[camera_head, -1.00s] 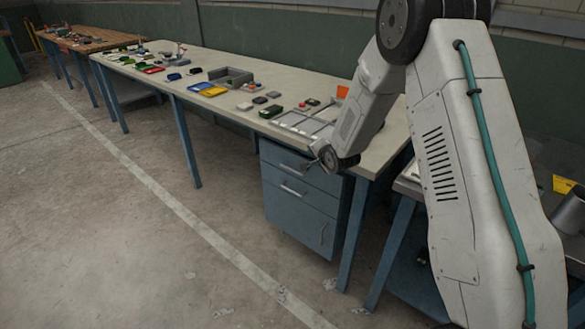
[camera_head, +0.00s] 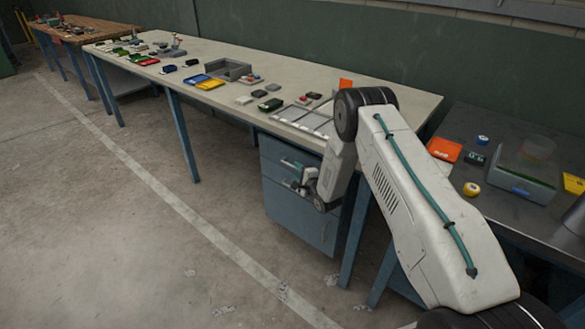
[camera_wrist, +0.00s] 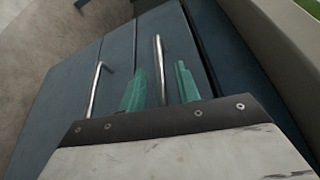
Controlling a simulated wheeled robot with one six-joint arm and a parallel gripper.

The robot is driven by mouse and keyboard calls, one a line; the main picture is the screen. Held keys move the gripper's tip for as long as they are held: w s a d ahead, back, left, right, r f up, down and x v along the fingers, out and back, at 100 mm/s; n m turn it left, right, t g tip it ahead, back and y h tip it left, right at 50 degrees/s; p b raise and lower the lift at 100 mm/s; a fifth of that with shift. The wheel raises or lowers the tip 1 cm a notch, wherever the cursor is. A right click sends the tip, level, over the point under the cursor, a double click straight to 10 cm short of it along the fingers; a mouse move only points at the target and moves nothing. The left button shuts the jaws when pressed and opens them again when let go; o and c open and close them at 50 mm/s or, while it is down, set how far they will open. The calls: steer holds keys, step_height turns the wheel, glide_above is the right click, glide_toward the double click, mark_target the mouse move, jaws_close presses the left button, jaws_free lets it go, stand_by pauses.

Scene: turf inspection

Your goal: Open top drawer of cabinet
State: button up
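The blue-grey cabinet (camera_head: 297,215) stands under the long bench. Its top drawer (camera_head: 272,149) looks shut. My gripper (camera_head: 293,173) is at the upper front of the cabinet, by the top drawer. In the wrist view, my gripper's two teal fingers (camera_wrist: 160,72) are apart, one on each side of the top drawer's metal bar handle (camera_wrist: 159,55). I see gaps between the fingers and the handle. The lower drawer's handle (camera_wrist: 96,88) is to the left, outside the fingers. My wrist and gripper hide part of the drawer fronts in the head view.
The long bench (camera_head: 390,100) above holds trays and small parts. A dark table (camera_head: 470,125) at the right carries a clear bin (camera_head: 525,180) and an orange box (camera_head: 444,149). Bench legs stand beside the cabinet. The floor in front (camera_head: 130,250) is clear.

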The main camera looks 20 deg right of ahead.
mark_target(293, 167)
steer(key=shift+x, duration=1.55)
jaws_close()
steer(key=shift+a, duration=0.1)
